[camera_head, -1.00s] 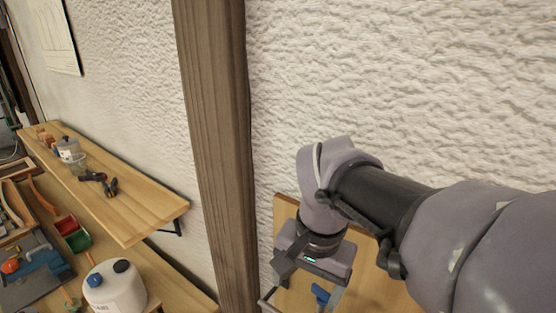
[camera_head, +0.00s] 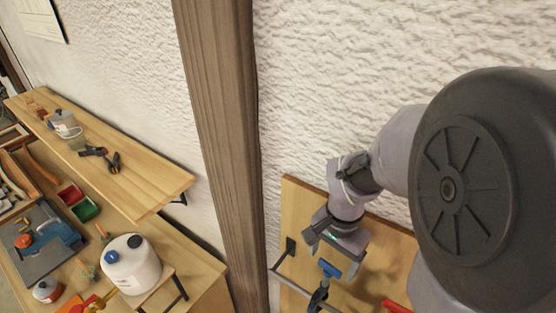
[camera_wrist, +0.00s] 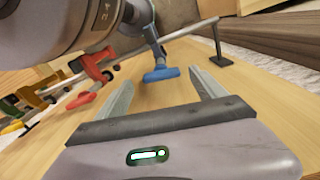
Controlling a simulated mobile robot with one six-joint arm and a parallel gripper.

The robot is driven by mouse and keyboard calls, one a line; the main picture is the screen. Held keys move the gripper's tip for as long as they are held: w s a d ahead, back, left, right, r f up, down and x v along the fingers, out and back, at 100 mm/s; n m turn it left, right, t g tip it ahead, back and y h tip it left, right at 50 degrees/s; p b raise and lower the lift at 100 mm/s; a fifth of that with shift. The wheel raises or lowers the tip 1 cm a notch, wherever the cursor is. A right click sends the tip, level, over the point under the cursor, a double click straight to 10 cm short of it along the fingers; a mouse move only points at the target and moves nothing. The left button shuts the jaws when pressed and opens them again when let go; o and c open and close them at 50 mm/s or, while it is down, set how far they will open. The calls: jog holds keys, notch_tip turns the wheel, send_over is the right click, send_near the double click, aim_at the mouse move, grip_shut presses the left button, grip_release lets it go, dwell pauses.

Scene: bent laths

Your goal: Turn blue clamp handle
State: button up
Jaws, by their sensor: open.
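The blue clamp handle (camera_head: 330,268) is a small T-shaped bar on a dark clamp, just below my gripper (camera_head: 336,247) in the head view. In the wrist view the blue handle (camera_wrist: 161,74) appears between the two spread fingers of my gripper (camera_wrist: 160,77). The fingers are open and hold nothing. The handle seems to lie beyond or level with the fingertips; I cannot tell the exact depth, and I see no contact. The clamp's metal rod (camera_wrist: 151,40) runs up from the handle, with its upper part partly hidden.
A red clamp (camera_wrist: 92,70) stands left of the blue one along a metal rail (camera_wrist: 183,31), with yellow and green clamps beyond. A wooden board (camera_head: 289,220) lies behind. A timber post (camera_head: 222,150) and a shelf (camera_head: 110,150) are to the left.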

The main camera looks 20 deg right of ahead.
jog(key=shift+w+f, duration=0.1)
jog(key=shift+f, duration=0.95)
jog(key=c, duration=1.3)
jog(key=shift+n+b, duration=0.6)
jog(key=shift+n, duration=0.2)
jog(key=shift+c, duration=0.4)
jog(key=o, duration=1.4)
